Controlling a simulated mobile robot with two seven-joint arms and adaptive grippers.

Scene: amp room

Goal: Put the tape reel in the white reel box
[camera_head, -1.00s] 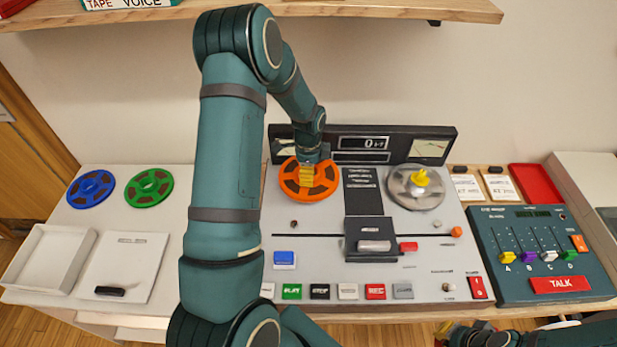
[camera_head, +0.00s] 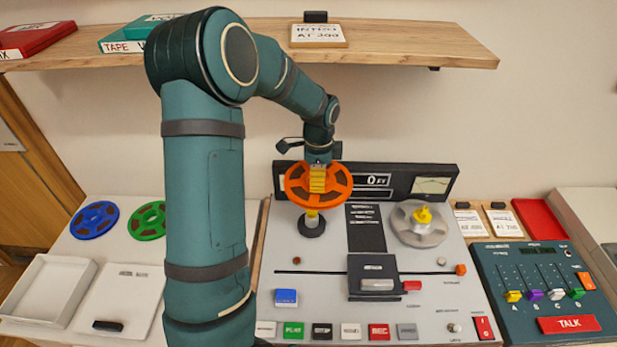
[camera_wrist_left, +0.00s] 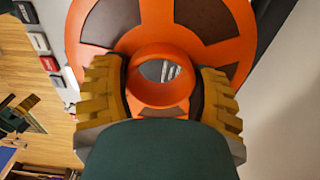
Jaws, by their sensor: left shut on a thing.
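My left gripper (camera_head: 317,180) is shut on the orange tape reel (camera_head: 294,184) and holds it raised above the left spindle (camera_head: 312,222) of the tape machine. In the left wrist view the yellow fingers (camera_wrist_left: 163,90) grip the hub of the orange reel (camera_wrist_left: 150,25) from both sides. The white reel box (camera_head: 50,290) stands open and empty at the left end of the table. Its white lid (camera_head: 125,290) lies flat beside it with a black tab. My right gripper is out of view.
A blue reel (camera_head: 95,220) and a green reel (camera_head: 147,219) lie behind the box. The tape machine (camera_head: 330,255) has a silver reel (camera_head: 420,226) on its right spindle. A shelf (camera_head: 390,40) with boxes hangs above, and a mixer panel (camera_head: 530,280) is at right.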

